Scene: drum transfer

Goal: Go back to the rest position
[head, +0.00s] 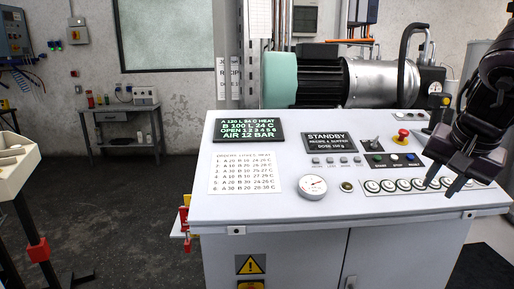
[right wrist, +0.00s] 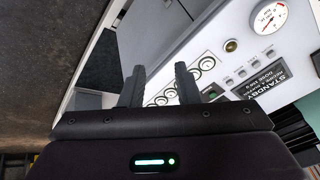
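My right gripper (head: 440,189) is over the right part of the white control console (head: 250,205), just above the row of round dials (head: 388,185). Its two dark fingers point down and stand apart with nothing between them. In the right wrist view the two fingers (right wrist: 157,88) are spread, with the dials (right wrist: 207,63) beyond them. I cannot tell whether a fingertip touches the panel. My left gripper does not show in either view.
The console carries a gauge (head: 312,187), a red emergency button (head: 402,135), a STANDBY display (head: 331,143) and a green-text screen (head: 235,131). A motor and pump (head: 345,80) stand behind it. A small grey table (head: 125,125) is at the back left.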

